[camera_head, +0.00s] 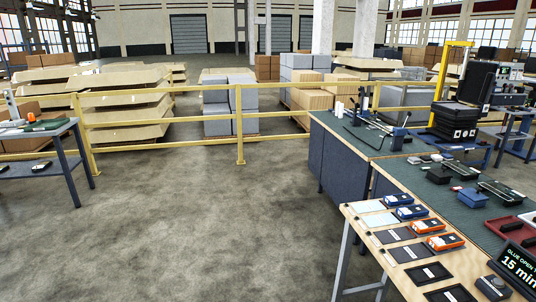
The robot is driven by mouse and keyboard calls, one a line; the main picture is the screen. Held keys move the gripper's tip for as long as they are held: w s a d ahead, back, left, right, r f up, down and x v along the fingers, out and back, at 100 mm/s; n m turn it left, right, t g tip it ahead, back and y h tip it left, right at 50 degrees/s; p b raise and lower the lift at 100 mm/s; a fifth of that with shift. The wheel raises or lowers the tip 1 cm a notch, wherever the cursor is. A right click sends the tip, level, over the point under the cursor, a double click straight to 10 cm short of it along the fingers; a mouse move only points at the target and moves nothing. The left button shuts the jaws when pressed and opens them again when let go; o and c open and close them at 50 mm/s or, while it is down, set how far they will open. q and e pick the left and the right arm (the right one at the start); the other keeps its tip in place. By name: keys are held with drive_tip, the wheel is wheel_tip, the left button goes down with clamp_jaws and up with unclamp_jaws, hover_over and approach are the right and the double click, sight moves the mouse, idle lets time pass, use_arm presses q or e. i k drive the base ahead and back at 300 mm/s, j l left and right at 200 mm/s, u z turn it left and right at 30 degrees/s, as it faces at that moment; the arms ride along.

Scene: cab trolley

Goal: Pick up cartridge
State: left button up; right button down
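Neither of my grippers shows in the head view. I cannot tell for certain which item is the cartridge.
A display sign (518,264) and a red tray (512,229) sit at the right edge. A yellow railing (239,125) crosses the back, with pallets of grey boxes (216,108) behind it. A side table (36,132) stands left. The middle floor is clear.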

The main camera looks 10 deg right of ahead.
sight(366, 99)
drive_tip(key=i, duration=1.65)
drive_tip(key=i+z, duration=0.1)
drive_tip(key=i, duration=0.7)
drive_tip(key=i+j+z, duration=0.1)
drive_tip(key=i, duration=0.7)
drive_tip(key=i+l+z, duration=0.2)
drive_tip(key=i+z, duration=0.2)
drive_tip(key=i+l+z, duration=0.1)
drive_tip(key=i+z, duration=0.65)
